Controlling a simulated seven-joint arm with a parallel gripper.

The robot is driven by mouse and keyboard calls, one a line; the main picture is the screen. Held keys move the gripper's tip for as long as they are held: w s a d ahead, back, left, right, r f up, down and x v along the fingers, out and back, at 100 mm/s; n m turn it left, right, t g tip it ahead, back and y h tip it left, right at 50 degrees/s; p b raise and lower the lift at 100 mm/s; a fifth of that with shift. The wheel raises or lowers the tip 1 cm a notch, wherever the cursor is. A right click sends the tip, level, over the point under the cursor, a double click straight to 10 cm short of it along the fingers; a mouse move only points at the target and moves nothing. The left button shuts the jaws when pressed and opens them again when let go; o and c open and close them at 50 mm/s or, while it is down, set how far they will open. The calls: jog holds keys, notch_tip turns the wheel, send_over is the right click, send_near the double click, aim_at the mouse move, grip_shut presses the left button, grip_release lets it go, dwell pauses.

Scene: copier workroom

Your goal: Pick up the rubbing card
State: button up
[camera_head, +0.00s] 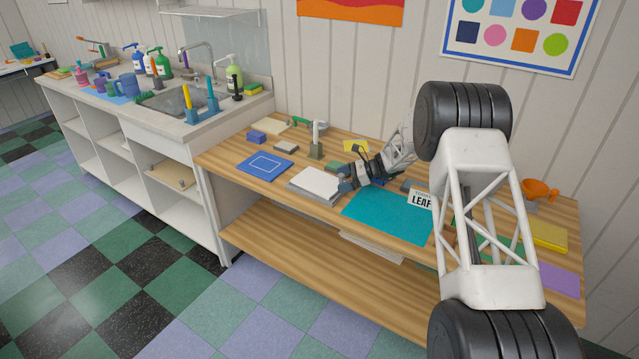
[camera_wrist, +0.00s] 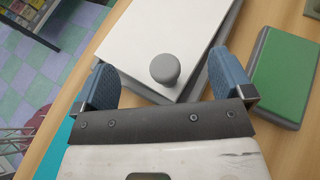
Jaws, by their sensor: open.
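A white flat card with a grey round knob (camera_wrist: 165,69) fills the middle of the wrist view; I take it to be the rubbing card (camera_wrist: 150,30). It lies on a grey block or stack, and in the head view (camera_head: 318,181) it is on the wooden table, left of the teal mat. My gripper (camera_wrist: 160,62) is open, with one blue finger on each side of the knob and a wide gap around it. In the head view my gripper (camera_head: 346,182) is at the card's right edge. Whether the fingers touch the card cannot be told.
A green pad with a grey rim (camera_wrist: 285,75) lies right of my gripper. On the table are a blue mat with a white outline (camera_head: 265,166), a teal mat (camera_head: 385,217), a "LEAF" sign (camera_head: 421,201) and a grey stand with a white post (camera_head: 316,150). A sink counter (camera_head: 140,105) stands left.

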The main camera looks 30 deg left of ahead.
grip_shut()
dwell(0.5)
jog(key=shift+r, duration=0.15)
notch_tip(320, 180, up, 28)
dwell(0.8)
jog(key=shift+f, duration=0.3)
dwell(0.3)
notch_tip(320, 180, down, 14)
dwell(0.9)
jog(key=shift+r, duration=0.1)
dwell(0.4)
